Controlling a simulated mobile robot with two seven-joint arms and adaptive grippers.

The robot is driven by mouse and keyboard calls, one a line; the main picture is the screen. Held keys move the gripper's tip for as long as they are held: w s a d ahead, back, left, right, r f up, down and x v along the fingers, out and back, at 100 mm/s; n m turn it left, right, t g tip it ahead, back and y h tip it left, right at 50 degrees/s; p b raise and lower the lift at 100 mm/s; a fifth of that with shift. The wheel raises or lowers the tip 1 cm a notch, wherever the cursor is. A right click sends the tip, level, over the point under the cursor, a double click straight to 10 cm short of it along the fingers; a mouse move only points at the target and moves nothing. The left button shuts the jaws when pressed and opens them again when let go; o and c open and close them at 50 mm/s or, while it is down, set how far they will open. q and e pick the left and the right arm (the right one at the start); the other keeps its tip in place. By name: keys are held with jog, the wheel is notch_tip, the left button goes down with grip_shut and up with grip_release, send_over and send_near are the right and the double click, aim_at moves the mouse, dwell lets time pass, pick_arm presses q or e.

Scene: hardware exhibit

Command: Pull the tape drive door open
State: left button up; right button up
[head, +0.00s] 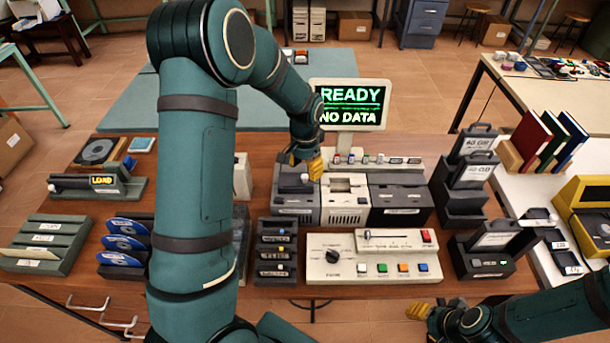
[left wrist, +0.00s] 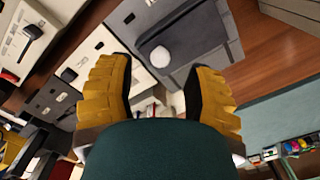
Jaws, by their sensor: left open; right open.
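A dark grey door panel with a round white knob (left wrist: 160,57) shows in the left wrist view; I take it to be the tape drive door (left wrist: 190,35). In the head view it seems to be the leftmost unit (head: 293,207) of the row below the screen. My left gripper (head: 302,163) is open above that unit and partly hides its top. In the left wrist view its yellow fingers (left wrist: 162,75) are on either side of the knob, with gaps visible; I cannot tell the remaining distance. My right gripper (head: 425,312) is open and empty at the lower right, before the table's front edge.
A screen (head: 347,104) reading "READY NO DATA" stands behind the units. A control box (head: 385,257) with a dial and coloured buttons stands in front of them. Dark cartridge stands (head: 464,195) are at the right. My left arm covers part of the left tabletop.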

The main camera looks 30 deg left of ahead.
aim_at(305, 176)
pick_arm(q)
jog(key=shift+f, duration=1.65)
pick_arm(e)
jog(key=shift+f, duration=0.1)
